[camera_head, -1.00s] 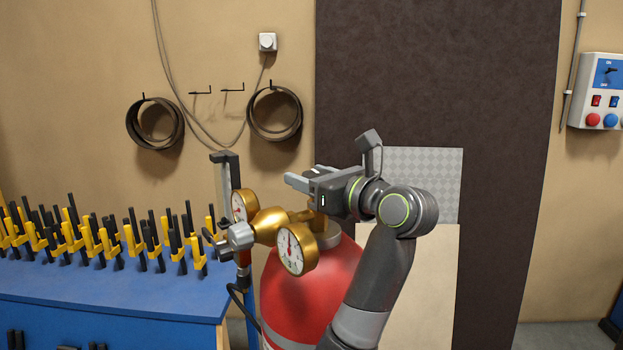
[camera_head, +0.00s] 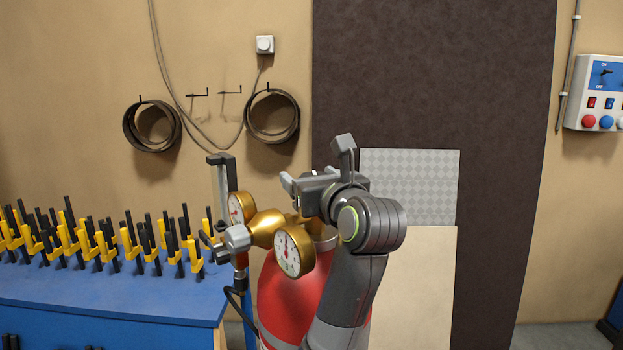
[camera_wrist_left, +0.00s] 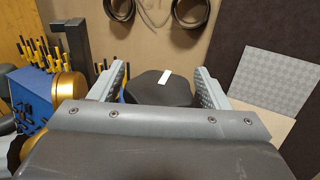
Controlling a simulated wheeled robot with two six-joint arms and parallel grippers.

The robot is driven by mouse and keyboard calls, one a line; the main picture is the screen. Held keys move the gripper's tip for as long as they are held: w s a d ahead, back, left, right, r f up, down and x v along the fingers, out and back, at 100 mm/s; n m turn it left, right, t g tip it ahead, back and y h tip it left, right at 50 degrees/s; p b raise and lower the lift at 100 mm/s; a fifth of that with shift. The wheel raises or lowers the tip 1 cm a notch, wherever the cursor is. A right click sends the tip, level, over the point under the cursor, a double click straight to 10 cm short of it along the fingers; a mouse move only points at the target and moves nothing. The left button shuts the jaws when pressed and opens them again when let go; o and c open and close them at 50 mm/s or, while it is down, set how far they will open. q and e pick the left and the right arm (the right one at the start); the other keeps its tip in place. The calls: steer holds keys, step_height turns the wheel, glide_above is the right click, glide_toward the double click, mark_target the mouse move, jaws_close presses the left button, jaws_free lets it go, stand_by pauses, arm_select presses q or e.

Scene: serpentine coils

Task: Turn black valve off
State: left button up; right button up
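The black valve (camera_wrist_left: 150,92) is a dark faceted knob with a white mark on top, seen in the left wrist view. My left gripper (camera_wrist_left: 160,70) is open, with one grey finger on each side of the knob. A narrow gap shows at the knob's left; contact on the right is unclear. In the head view my left gripper (camera_head: 291,184) is above the red gas cylinder (camera_head: 283,300), beside the gold regulator (camera_head: 265,226), and hides the black valve. My right gripper is not in view.
Two round gauges (camera_head: 290,252) and a silver knob (camera_head: 236,238) stick out left of the cylinder's top. A blue bench (camera_head: 110,293) with yellow-black clamps (camera_head: 130,242) stands at left. A dark upright bar (camera_head: 222,180) rises behind the regulator. A control box (camera_head: 600,93) hangs at right.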

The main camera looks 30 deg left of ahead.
arm_select(q)
steer(key=shift+f, duration=0.1)
steer(key=shift+s+d, duration=0.15)
steer(key=shift+d, duration=0.05)
steer(key=b+v, duration=1.2)
steer(key=v, duration=0.5)
steer(key=shift+b, duration=0.3)
